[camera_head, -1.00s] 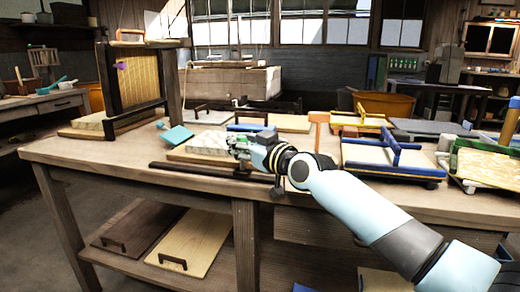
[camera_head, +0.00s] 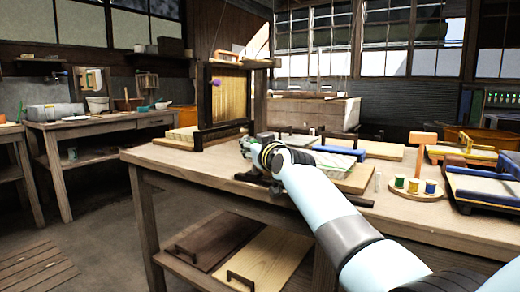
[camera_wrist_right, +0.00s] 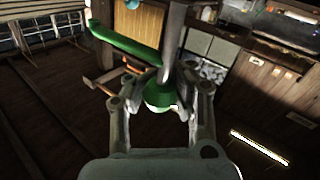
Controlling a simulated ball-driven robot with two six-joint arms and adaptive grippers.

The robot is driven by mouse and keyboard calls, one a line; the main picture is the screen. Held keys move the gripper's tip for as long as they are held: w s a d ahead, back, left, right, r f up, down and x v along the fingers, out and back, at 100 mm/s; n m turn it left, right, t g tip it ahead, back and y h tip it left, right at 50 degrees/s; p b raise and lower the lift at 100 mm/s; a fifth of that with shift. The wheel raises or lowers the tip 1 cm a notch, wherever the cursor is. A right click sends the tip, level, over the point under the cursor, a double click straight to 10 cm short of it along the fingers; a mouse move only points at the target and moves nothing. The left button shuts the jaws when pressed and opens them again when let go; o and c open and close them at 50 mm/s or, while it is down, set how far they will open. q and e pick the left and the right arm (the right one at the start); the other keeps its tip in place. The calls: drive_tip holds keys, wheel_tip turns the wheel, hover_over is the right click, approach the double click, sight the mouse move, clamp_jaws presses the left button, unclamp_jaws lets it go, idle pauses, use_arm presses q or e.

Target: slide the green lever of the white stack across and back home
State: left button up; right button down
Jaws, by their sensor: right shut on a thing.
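My right gripper (camera_head: 249,146) is at the front of the workbench, left of the white stack. The white stack (camera_head: 336,160) has a pale marbled top over wooden boards and is partly hidden by my right arm. In the right wrist view my right gripper (camera_wrist_right: 162,92) is shut on the round green knob (camera_wrist_right: 159,97) of the lever, with a finger on each side. A green bar (camera_wrist_right: 125,41) shows above the knob; whether it joins the knob is hidden. My left gripper is not in view.
A dark upright frame with yellow strands (camera_head: 228,97) stands behind my right gripper. A round tray (camera_head: 415,192) of coloured spools is right of the stack, near blue-edged boards (camera_head: 482,187). Two boards with handles lie on the lower shelf (camera_head: 240,250).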

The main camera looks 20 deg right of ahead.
drive_tip(key=shift+a+f, duration=0.45)
drive_tip(key=shift+f, duration=0.15)
drive_tip(key=c, duration=1.5)
unclamp_jaws()
drive_tip(key=shift+s+a+r, duration=0.15)
drive_tip(key=shift+a, duration=0.15)
drive_tip(key=o, duration=0.4)
drive_tip(key=shift+r, duration=0.1)
drive_tip(key=shift+o, duration=0.6)
drive_tip(key=shift+d+r, duration=0.1)
drive_tip(key=shift+r, duration=0.15)
drive_tip(key=s+d, duration=0.1)
drive_tip(key=s, duration=1.1)
drive_tip(key=shift+d, duration=0.2)
drive_tip(key=shift+w, duration=0.1)
